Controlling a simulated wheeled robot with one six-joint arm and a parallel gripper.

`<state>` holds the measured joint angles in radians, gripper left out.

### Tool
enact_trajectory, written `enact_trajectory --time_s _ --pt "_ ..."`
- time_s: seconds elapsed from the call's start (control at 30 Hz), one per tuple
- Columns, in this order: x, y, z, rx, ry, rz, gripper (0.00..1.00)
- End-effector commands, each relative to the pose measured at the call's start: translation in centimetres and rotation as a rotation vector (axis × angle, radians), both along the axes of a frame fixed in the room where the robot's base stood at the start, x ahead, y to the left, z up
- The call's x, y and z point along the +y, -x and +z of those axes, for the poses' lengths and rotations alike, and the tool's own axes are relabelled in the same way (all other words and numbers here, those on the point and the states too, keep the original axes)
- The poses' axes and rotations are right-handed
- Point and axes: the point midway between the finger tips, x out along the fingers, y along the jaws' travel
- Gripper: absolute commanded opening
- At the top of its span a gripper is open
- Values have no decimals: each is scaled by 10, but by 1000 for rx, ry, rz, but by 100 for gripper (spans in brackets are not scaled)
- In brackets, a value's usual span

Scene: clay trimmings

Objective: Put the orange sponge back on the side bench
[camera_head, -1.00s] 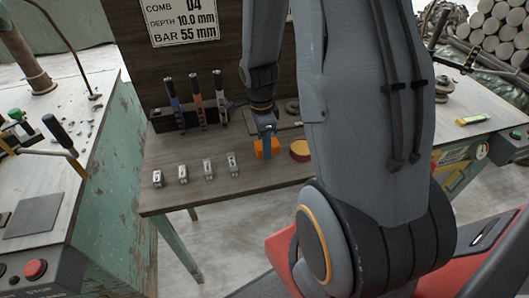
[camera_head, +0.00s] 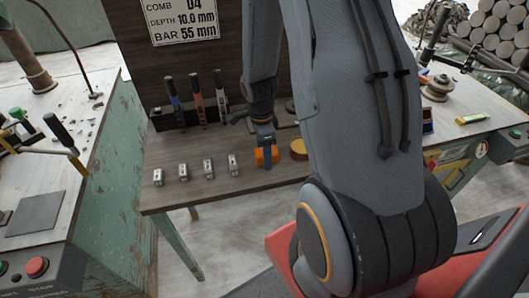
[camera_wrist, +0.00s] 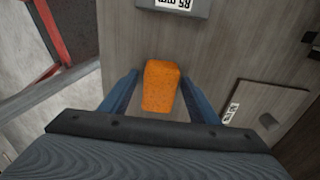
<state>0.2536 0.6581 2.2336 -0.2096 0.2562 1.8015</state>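The orange sponge (camera_head: 272,156) lies on the dark wooden bench top (camera_head: 225,190). My gripper (camera_head: 265,146) is over it, pointing down, and hides part of it in the head view. In the wrist view the sponge (camera_wrist: 161,86) shows between the two blue fingers of my gripper (camera_wrist: 159,80). The fingers are apart, with a gap visible on each side of the sponge, so it is not gripped. Which surface is the side bench, I cannot tell; a worn green bench (camera_head: 85,165) stands at the left.
Several small metal blocks (camera_head: 208,168) stand in a row left of the sponge. A round yellow-and-red thing (camera_head: 299,149) lies close to its right. Tools stand in a dark rack (camera_head: 164,120) behind. A panel with a printed plate (camera_head: 180,20) rises at the back.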

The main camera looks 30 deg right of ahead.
Motion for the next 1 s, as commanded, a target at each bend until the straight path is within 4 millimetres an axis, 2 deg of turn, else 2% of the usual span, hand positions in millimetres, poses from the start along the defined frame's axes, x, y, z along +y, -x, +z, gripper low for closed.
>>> enact_trajectory --time_s 0.37,1.0 --pt "0 -1 8 -2 1 -1 56" --pt "5 -3 100 -4 1 -1 56"
